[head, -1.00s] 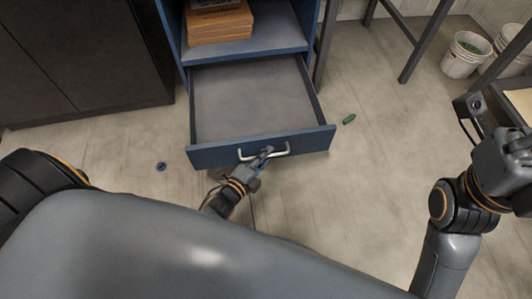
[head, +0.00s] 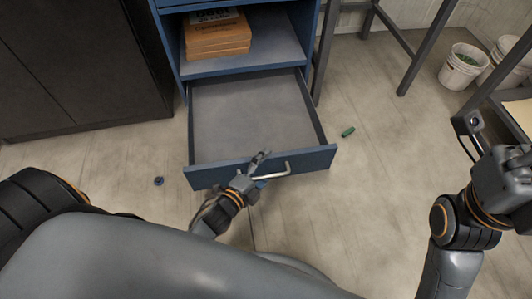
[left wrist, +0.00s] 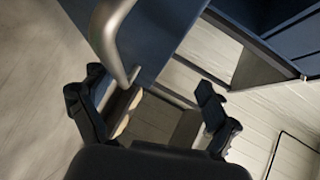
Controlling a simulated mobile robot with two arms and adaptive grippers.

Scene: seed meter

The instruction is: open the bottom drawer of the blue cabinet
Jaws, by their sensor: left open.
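The blue cabinet (head: 310,40) stands at the top middle of the head view. Its bottom drawer (head: 250,110) is pulled far out, and its inside is empty. A silver bar handle (head: 284,173) is on the drawer front; it also shows close up in the left wrist view (left wrist: 112,38). My left gripper (head: 259,160) is open at the left part of the handle, with its tips up by the front's top edge. In the wrist view the handle's end lies by one finger; contact is unclear. My right gripper (head: 488,142) is at the right edge, partly cut off.
Stacked orange-brown boxes (head: 217,37) sit on the shelf above the drawer. A green cylinder (head: 348,132) and a small dark ring (head: 158,181) lie on the floor. A dark cabinet (head: 75,70) stands left. White buckets (head: 461,68) and a table frame (head: 425,50) are right.

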